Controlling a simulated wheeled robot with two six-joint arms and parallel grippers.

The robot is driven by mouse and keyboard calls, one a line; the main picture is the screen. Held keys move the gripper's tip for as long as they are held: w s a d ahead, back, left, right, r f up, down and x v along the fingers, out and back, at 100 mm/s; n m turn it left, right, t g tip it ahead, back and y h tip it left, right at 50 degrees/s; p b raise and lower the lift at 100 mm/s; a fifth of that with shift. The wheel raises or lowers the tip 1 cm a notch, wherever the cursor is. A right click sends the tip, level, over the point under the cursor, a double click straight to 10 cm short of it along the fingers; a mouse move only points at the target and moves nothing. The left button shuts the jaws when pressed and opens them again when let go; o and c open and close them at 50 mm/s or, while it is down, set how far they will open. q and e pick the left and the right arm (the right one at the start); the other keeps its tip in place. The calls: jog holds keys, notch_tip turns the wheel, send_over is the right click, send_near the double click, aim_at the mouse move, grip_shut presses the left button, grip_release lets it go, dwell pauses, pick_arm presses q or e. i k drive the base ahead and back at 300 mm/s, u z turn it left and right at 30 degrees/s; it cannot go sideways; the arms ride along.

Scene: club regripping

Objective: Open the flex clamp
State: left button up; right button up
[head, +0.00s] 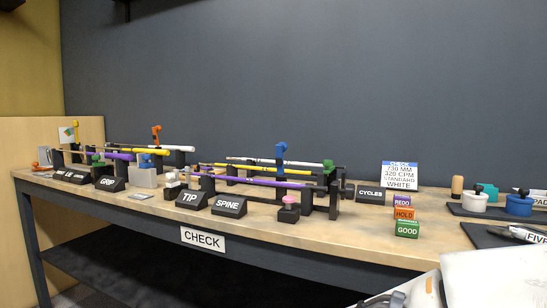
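No label in the head view reads "flex", so I cannot tell for sure which part is the flex clamp. A black upright fixture with a green knob (328,165) stands at the right end of the shaft rack, beside the CYCLES label (369,193). A blue lever-like part (281,150) stands up behind the shafts. An orange one (156,134) and a yellow one (76,130) stand further left. A purple shaft (262,182) lies along the rack. Whether any clamp is open or shut is too small to tell.
The long workbench (150,205) carries TIP (190,200) and SPINE (229,206) labels. Stacked REDO, HOLD and GOOD blocks (405,217) stand before a white spec card (399,175). White (474,201) and blue (519,206) pots stand right.

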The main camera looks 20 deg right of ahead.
aim_at(328, 163)
jog(key=u, duration=0.5)
jog(key=i, duration=0.9)
jog(key=z, duration=1)
